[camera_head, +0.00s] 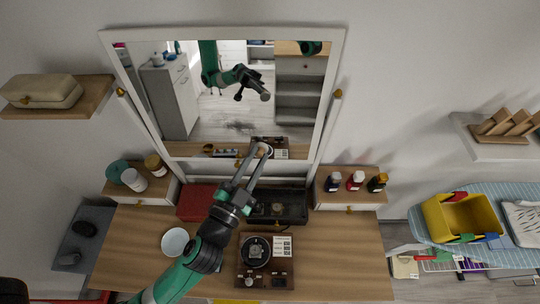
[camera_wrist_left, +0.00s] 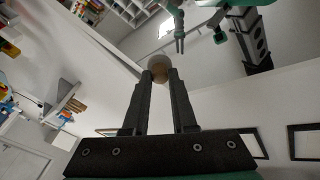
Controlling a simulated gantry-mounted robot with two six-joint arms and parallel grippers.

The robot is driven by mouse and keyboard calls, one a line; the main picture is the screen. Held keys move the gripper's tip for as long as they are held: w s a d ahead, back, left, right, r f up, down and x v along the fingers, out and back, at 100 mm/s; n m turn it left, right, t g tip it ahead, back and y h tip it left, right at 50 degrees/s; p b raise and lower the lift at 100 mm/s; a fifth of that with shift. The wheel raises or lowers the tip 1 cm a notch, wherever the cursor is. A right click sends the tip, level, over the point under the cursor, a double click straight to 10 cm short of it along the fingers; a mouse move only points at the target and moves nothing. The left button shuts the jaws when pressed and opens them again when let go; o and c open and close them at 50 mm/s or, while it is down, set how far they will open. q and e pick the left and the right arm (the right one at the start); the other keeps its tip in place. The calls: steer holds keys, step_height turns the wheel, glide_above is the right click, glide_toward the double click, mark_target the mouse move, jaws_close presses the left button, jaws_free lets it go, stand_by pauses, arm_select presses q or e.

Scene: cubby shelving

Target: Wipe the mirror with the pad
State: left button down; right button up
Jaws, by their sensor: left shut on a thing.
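The mirror (camera_head: 221,110) stands in a white frame at the back of the dressing table and leans a little to the left in the head view. A dark smudge shows low in its middle. My left gripper (camera_head: 261,152) reaches up to the mirror's lower edge. The pad also shows between the fingertips in the left wrist view (camera_wrist_left: 158,66), close to the reflecting surface. I cannot tell whether the pad touches the glass. The glass reflects my green arm. My right gripper is not in view.
The wooden tabletop (camera_head: 345,262) holds a white bowl (camera_head: 175,242), a turntable-like device (camera_head: 265,261), a red box (camera_head: 196,202) and a black case (camera_head: 292,206). Jars stand on the side ledges. A shelf with a beige case (camera_head: 42,91) is at left.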

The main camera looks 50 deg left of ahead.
arm_select(q)
steer(key=s+a+f+n+g+y+p, duration=0.2)
steer(key=s+a+f+n+y, duration=0.15)
steer(key=s+a, duration=0.65)
steer(key=w+a+f+p, duration=0.1)
steer(key=w+a, duration=0.4)
steer(key=shift+w+f+y, duration=0.15)
steer(key=shift+w+y, duration=0.1)
steer(key=shift+y, duration=0.2)
steer(key=shift+w+a+f, duration=0.15)
steer(key=shift+w+a, duration=0.55)
stand_by(0.3)
steer(key=shift+w+d+b, duration=0.55)
steer(key=shift+w+d, duration=0.7)
steer(key=shift+d, duration=0.2)
steer(key=shift+w, duration=0.1)
